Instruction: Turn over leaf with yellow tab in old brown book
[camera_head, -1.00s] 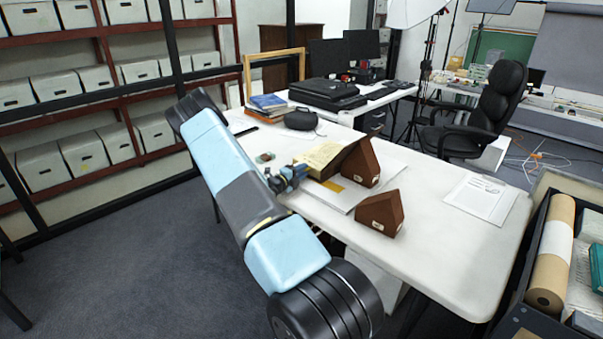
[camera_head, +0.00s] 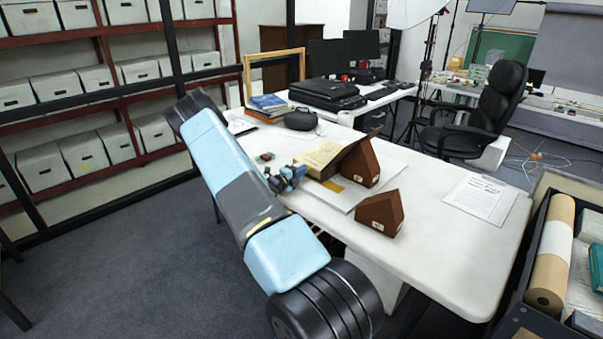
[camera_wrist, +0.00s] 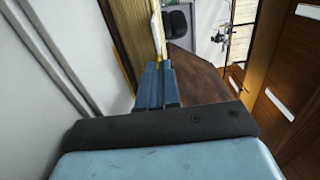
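The old brown book (camera_head: 324,154) lies propped open on the table, its yellowish page side facing up at left and its dark brown cover (camera_head: 352,150) leaning on a brown wedge. My gripper (camera_head: 297,172) is at the book's left edge. In the wrist view, my gripper's blue fingers (camera_wrist: 158,70) are close together. A pale leaf (camera_wrist: 156,32), seen nearly edge-on, runs into the tips, with a small yellow patch there that looks like the tab. The fingers appear shut on this leaf. The book's page block (camera_wrist: 133,35) is left of it and the brown cover (camera_wrist: 203,78) is at right.
Two brown wedges stand on the white table (camera_head: 450,250), one behind (camera_head: 362,167) and one in front (camera_head: 380,212). A printed sheet (camera_head: 480,198) lies at right. Stacked books (camera_head: 268,104) and a dark rounded object (camera_head: 301,119) are at the back. The table's front right is clear.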

